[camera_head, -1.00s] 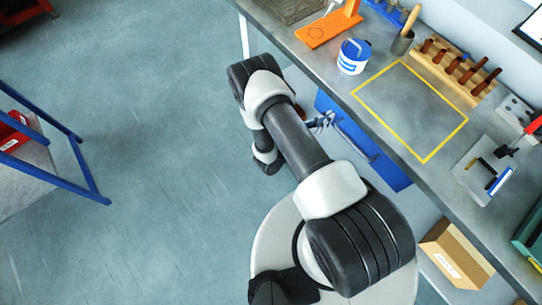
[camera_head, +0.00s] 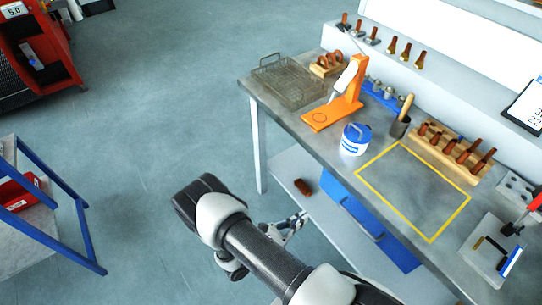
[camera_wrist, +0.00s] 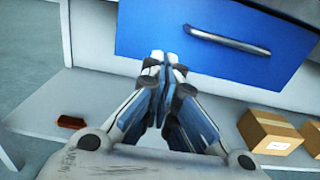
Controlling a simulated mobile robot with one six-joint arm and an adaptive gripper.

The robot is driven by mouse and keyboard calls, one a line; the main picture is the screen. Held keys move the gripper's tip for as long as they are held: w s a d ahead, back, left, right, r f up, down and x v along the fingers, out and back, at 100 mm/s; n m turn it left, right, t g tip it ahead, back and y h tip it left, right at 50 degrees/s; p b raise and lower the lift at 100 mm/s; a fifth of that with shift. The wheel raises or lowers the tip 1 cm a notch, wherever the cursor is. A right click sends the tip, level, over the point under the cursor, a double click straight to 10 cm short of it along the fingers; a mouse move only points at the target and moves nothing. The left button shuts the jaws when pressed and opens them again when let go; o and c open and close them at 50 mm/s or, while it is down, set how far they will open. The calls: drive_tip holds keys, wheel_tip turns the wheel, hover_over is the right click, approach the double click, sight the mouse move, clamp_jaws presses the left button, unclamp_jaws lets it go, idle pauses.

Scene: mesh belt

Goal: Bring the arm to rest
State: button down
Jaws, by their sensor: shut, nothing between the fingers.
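My gripper (camera_wrist: 166,62) is shut and empty in the wrist view, its fingertips together in front of the blue drawer (camera_wrist: 205,30) with a silver handle. I cannot tell how far the fingertips are from the drawer front. In the head view my arm is bent beside the front of the workbench, and my gripper (camera_head: 296,222) shows small and partly hidden beyond the forearm. The blue drawer (camera_head: 360,215) is under the bench top, to the right of the gripper.
The workbench top (camera_head: 305,145) carries a wire basket (camera_head: 290,82), an orange stand (camera_head: 335,110), a blue-and-white tub (camera_head: 355,139) and a tool rack (camera_head: 455,150). A lower shelf (camera_wrist: 45,115) holds a brown block (camera_wrist: 71,122) and cardboard boxes (camera_wrist: 268,130). A blue-framed cart (camera_head: 50,230) stands left; floor between is clear.

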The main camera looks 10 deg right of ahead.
wheel_tip(320, 180, up, 22)
drive_tip(key=s+d+m+g+y, duration=0.15)
drive_tip(key=m+g+y, duration=0.35)
drive_tip(key=m+g, duration=0.6)
drive_tip(key=s+a+r+m+t+y, duration=0.3)
drive_tip(key=s+r+m+t+y, duration=0.1)
drive_tip(key=r, duration=0.5)
drive_tip(key=s+a+r+m+t+y, duration=0.4)
drive_tip(key=s+r+m+y, duration=0.3)
drive_tip(key=s+r, duration=0.2)
drive_tip(key=shift+t+y, duration=0.3)
drive_tip(key=shift+t, duration=0.2)
drive_tip(key=shift+s+d+r+m, duration=0.1)
drive_tip(key=shift+d+m, duration=0.1)
drive_tip(key=shift+m, duration=0.1)
